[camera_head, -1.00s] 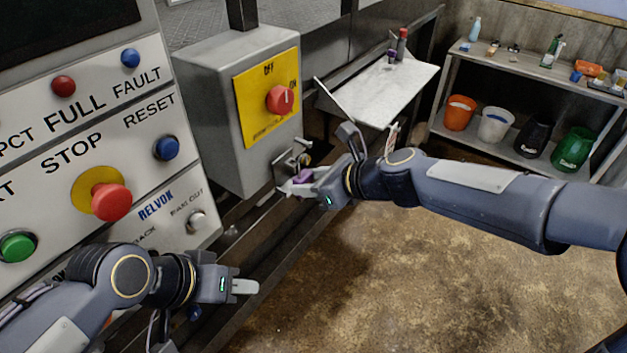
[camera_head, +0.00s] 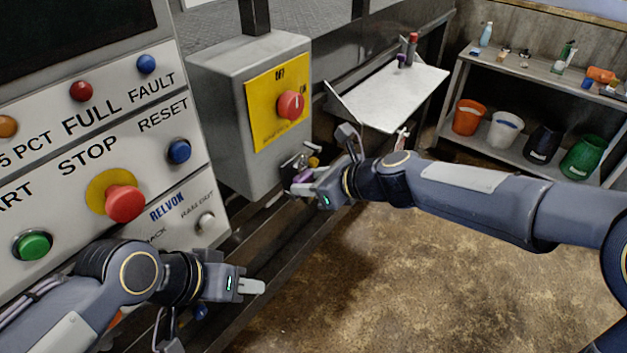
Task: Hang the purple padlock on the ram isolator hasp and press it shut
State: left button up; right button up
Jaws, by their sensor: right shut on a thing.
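The ram isolator is a grey box (camera_head: 215,90) with a yellow plate (camera_head: 262,122) and a red knob (camera_head: 291,105). Its metal hasp (camera_head: 290,160) sticks out at the box's lower right edge. My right gripper (camera_head: 300,184) is shut on the small purple padlock (camera_head: 303,175), right beside the hasp. The shackle is too small and partly hidden, so I cannot tell whether it passes through the hasp. My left gripper (camera_head: 258,287) hangs low in front of the button panel, away from the hasp; its finger gap is not clear.
The button panel (camera_head: 150,190), with a red stop button (camera_head: 124,203), stands at left. A small white shelf (camera_head: 395,98) holds a red-topped item (camera_head: 411,45) behind my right arm. A rack (camera_head: 462,85) with several buckets is at far right. The brown floor is clear.

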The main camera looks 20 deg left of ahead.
jog(key=shift+w+a+p, duration=0.25)
jog(key=shift+a+p, duration=0.05)
jog(key=shift+a, duration=0.4)
jog(key=shift+f, duration=0.2)
dwell(0.4)
jog(key=o, duration=1)
jog(key=shift+c, duration=0.2)
jog(key=shift+c, duration=0.4)
jog(key=shift+p+v, duration=0.75)
jog(key=shift+v, duration=1.55)
jog(key=shift+p+v, duration=0.3)
jog(key=shift+v, duration=0.95)
